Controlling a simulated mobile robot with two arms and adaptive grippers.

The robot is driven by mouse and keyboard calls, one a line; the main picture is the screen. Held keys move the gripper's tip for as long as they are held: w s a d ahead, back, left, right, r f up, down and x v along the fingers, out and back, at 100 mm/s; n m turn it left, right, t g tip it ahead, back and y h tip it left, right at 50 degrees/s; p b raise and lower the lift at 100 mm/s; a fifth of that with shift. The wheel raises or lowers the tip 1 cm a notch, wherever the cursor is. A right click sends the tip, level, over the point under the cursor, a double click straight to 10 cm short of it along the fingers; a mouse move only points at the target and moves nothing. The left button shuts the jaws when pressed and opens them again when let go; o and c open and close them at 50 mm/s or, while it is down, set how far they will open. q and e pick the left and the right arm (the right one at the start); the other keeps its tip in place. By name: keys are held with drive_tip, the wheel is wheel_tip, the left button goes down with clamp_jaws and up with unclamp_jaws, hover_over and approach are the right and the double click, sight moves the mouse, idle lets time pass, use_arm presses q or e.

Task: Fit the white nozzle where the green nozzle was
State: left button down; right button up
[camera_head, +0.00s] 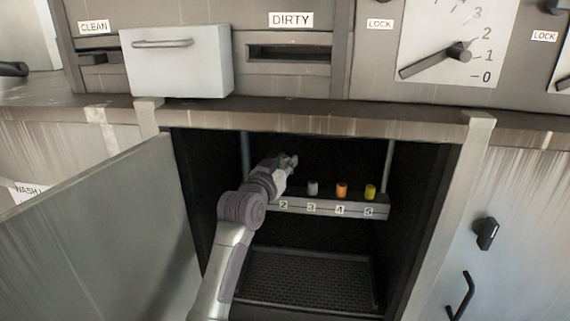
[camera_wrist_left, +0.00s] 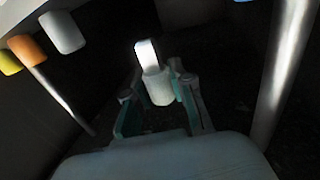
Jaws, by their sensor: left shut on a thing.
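My left gripper (camera_head: 287,163) is inside the open compartment, above the left part of the nozzle rack (camera_head: 325,207). In the left wrist view its fingers (camera_wrist_left: 160,100) are shut on the white nozzle (camera_wrist_left: 158,88), which has a bright, narrower tip. The white nozzle is too small to make out clearly in the head view. A grey-white nozzle (camera_head: 313,188), an orange nozzle (camera_head: 342,190) and a yellow nozzle (camera_head: 370,191) stand on the rack above labels 3, 4 and 5. No green nozzle shows. My right gripper is out of view.
The compartment door (camera_head: 95,235) stands open at the left. A dark perforated tray (camera_head: 308,279) lies below the rack. A grey box (camera_head: 177,68) with a handle and a slot marked DIRTY (camera_head: 290,53) are above. Metal rods flank the rack.

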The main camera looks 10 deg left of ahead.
use_arm(q)
drive_tip(key=shift+f+b, duration=0.4)
drive_tip(key=shift+f, duration=0.25)
drive_tip(key=shift+w+f+b, duration=0.1)
drive_tip(key=shift+f+b, duration=0.5)
drive_tip(key=shift+f, duration=0.05)
drive_tip(key=shift+f+b, duration=0.3)
drive_tip(key=shift+f, duration=0.25)
drive_tip(key=shift+r, duration=0.1)
drive_tip(key=shift+p, duration=0.35)
drive_tip(key=shift+f+b, duration=0.8)
drive_tip(key=shift+f, duration=0.8)
drive_tip(key=c, duration=0.9)
unclamp_jaws()
